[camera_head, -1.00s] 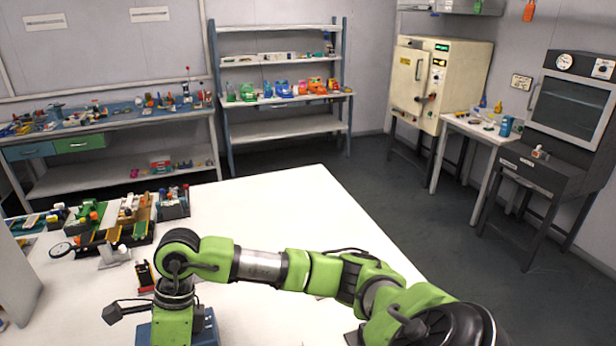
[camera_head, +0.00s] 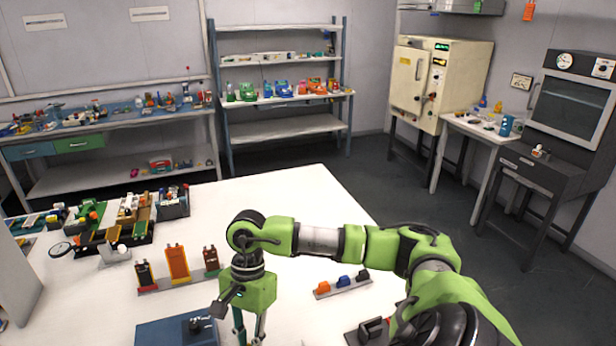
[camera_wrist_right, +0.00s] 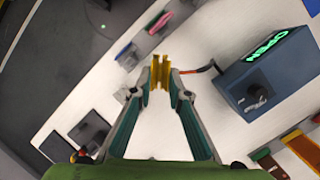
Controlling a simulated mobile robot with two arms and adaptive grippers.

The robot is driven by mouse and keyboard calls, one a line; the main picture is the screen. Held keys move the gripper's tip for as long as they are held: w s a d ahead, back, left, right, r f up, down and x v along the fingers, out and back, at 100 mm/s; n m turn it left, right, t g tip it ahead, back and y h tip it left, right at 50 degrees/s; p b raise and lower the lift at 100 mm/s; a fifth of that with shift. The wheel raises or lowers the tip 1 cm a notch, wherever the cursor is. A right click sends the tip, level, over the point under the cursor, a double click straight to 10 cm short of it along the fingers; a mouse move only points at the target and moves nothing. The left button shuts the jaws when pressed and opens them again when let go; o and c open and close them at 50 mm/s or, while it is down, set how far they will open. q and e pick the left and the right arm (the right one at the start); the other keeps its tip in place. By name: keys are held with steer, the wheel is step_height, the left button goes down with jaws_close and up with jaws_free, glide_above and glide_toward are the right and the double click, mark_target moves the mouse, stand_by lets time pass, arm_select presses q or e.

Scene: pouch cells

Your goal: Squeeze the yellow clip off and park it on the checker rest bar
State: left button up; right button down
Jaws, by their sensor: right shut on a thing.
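My right gripper (camera_wrist_right: 160,86) is shut on the yellow clip (camera_wrist_right: 160,66), which sticks out past the fingertips in the right wrist view. In the head view, the right gripper (camera_head: 250,338) points down at the lower edge, and the clip is out of sight there. The blue checker box (camera_head: 178,332) stands left of the gripper; in the right wrist view it (camera_wrist_right: 262,80) shows a green OPEN display. A pale bar (camera_head: 342,285) with orange, blue and black clips lies to the right; I cannot tell if it is the rest bar. The left gripper is not in view.
A stand (camera_head: 180,283) holds dark, orange and dark-red upright pouches behind the checker. A short orange-tipped lead (camera_wrist_right: 205,69) reaches from the box towards the held clip. Cluttered trays (camera_head: 112,236) fill the table's left; its back middle is clear.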

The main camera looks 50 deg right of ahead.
steer(key=s+d+n, duration=0.3)
steer(key=d+n, duration=0.1)
steer(key=d, duration=0.1)
steer(key=s+d+f+n+g+h, duration=0.1)
steer(key=s+d+n, duration=0.2)
steer(key=d+n, duration=0.2)
steer(key=shift+d+f+h+b, duration=0.2)
steer(key=shift+d+h+b, duration=0.15)
steer(key=shift+d, duration=0.4)
steer(key=shift+s, duration=0.1)
steer(key=shift+b, duration=0.4)
steer(key=shift+f+b, duration=1.35)
steer(key=shift+b, duration=0.1)
steer(key=shift+f, duration=0.1)
steer(key=shift+f+b, duration=0.8)
steer(key=shift+b, duration=0.15)
